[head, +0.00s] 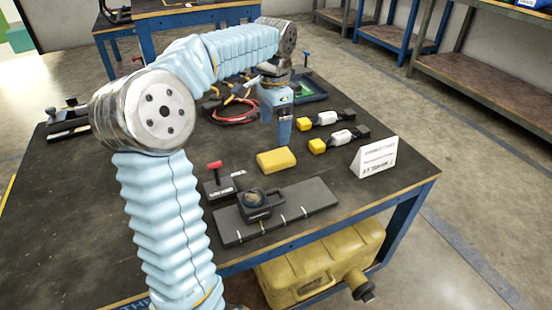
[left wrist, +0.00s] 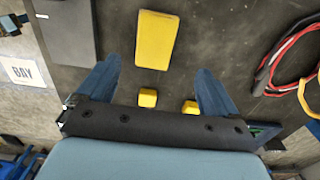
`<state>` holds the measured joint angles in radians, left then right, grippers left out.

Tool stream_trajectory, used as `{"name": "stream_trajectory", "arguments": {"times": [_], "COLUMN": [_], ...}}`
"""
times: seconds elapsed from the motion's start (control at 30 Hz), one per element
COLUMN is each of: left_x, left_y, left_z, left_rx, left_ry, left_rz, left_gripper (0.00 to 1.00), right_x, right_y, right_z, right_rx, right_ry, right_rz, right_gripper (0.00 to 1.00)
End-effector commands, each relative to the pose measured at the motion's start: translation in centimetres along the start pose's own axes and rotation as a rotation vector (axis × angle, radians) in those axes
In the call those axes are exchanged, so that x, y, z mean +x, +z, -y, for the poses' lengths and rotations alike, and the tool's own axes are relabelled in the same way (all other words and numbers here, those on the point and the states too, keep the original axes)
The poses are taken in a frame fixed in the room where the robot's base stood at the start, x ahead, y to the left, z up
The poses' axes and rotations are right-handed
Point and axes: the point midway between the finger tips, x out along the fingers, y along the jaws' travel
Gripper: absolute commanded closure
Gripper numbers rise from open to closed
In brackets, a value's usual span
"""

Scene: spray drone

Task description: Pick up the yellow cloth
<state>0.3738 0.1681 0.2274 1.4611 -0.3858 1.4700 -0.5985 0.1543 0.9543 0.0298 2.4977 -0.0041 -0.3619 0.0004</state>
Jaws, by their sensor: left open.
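The yellow cloth (head: 276,160) is a folded, block-like pad lying flat on the dark workbench, near its middle. In the left wrist view the cloth (left wrist: 156,40) lies ahead of my fingertips, roughly between their lines. My left gripper (head: 284,138) points down just behind the cloth in the head view. In the left wrist view my left gripper (left wrist: 160,78) is open, with its two blue fingers apart and nothing between the tips. The cloth is apart from the fingers. My right gripper is in neither view.
Two yellow-tipped connectors (head: 325,145) and a white sign (head: 375,157) stand right of the cloth. A grey plate with a black device (head: 256,204) lies in front. Red and black cables (left wrist: 285,60) lie behind. A yellow case (head: 322,266) sits under the workbench (head: 120,235).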

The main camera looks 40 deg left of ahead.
Motion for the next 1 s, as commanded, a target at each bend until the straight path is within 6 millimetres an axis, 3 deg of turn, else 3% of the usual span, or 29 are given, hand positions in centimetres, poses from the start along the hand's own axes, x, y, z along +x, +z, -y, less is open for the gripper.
{"name": "stream_trajectory", "arguments": {"times": [0.1, 0.37, 0.6, 0.9, 1.0], "left_x": [2.4, 4.8, 8.4, 9.0, 9.0], "left_y": [0.1, 0.2, 0.4, 0.4, 0.4], "left_z": [0.0, -0.2, -0.8, -0.8, -0.8], "left_rx": [-0.001, -0.001, -0.001, -0.001, 0.0], "left_ry": [0.002, 0.001, 0.001, -0.001, 0.0], "left_rz": [0.002, 0.001, 0.001, -0.001, -0.001], "left_gripper": [0.06, 0.06, 0.06, 0.06, 0.2], "right_x": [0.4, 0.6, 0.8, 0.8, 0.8], "right_y": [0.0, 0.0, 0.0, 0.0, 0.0], "right_z": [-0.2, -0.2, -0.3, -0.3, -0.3], "right_rx": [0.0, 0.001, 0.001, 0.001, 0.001], "right_ry": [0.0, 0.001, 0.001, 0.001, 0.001], "right_rz": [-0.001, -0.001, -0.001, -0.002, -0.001], "right_gripper": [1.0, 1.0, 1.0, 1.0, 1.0]}}
